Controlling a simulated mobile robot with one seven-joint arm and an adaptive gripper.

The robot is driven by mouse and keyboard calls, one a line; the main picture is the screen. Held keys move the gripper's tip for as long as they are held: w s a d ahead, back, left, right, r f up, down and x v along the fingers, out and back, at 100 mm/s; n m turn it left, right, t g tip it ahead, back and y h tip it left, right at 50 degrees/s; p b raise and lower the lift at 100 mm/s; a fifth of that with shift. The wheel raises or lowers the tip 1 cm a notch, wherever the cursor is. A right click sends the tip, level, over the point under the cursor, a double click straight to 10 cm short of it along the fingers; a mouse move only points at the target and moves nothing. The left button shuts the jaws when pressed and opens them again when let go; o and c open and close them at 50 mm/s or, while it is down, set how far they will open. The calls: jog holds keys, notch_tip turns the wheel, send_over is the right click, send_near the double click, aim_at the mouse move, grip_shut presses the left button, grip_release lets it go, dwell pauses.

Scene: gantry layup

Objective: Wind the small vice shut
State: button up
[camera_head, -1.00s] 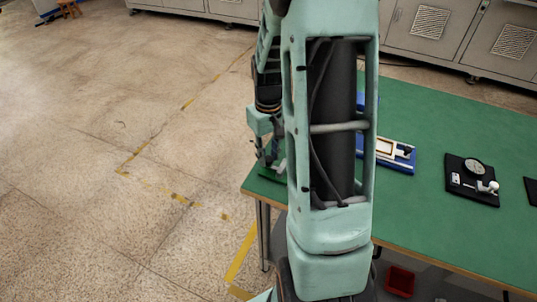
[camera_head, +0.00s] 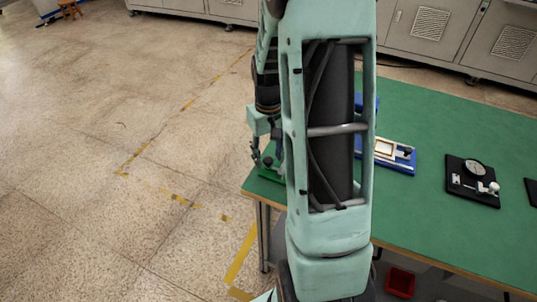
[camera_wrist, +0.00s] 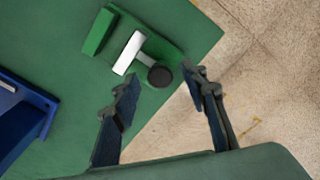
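The small vice (camera_wrist: 174,47) lies on the green table near its corner in the wrist view. It has an upright green jaw (camera_wrist: 99,32), a pale metal jaw (camera_wrist: 128,53) and a dark round knob (camera_wrist: 160,77) on a short shaft. A gap shows between the two jaws. My gripper (camera_wrist: 158,86) is open, its fingers apart on either side of the knob in the picture; I cannot tell whether they touch it. In the head view, the vice base (camera_head: 267,174) shows at the table's left corner, partly hidden by my arm, with my gripper (camera_head: 256,157) beside it.
A blue object (camera_wrist: 22,118) stands left of the vice in the wrist view. On the green table (camera_head: 440,135), a blue tray (camera_head: 402,165) and a black board with a dial gauge (camera_head: 470,190) lie to the right. The table edge is close to the vice. A red bin (camera_head: 400,281) sits below.

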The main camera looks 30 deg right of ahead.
aim_at(269, 159)
jog(key=shift+r, duration=0.15)
notch_tip(269, 159, up, 12)
dwell(0.5)
jog(key=shift+c, duration=0.4)
jog(key=shift+c, duration=1)
notch_tip(269, 159, down, 12)
jog(key=n+p, duration=0.8)
jog(key=n, duration=1)
jog(key=shift+p, duration=0.35)
